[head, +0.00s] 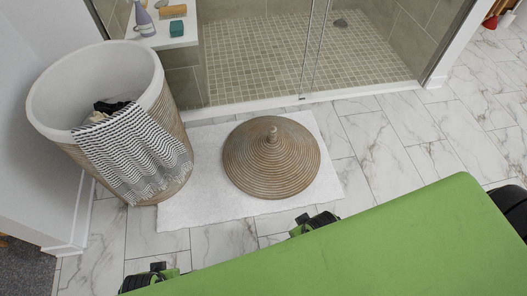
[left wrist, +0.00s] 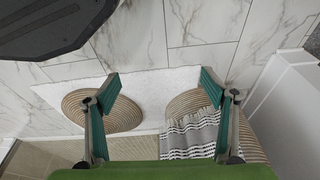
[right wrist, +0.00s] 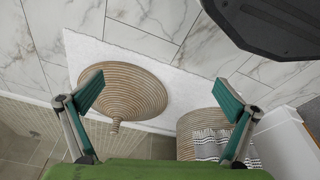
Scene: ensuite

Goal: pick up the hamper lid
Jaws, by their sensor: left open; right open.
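The hamper lid (head: 272,165), a round ribbed brown cone with a knob on top, lies knob up on the white mat (head: 200,208). It stands right of the open hamper (head: 62,95), which has dark cloth inside and a striped towel (head: 135,150) over its rim. My left gripper (left wrist: 158,88) is open and empty, with the lid (left wrist: 75,108) partly behind its left finger and the hamper behind its right. My right gripper (right wrist: 160,93) is open and empty above the floor; the lid (right wrist: 140,85) shows beyond and between its fingers, not touched.
A tiled shower with a glass door (head: 312,45) is behind the mat. A ledge (head: 165,36) there holds a bottle, an orange block and a teal block. A wall stands left of the hamper. My green body part covers the lower right.

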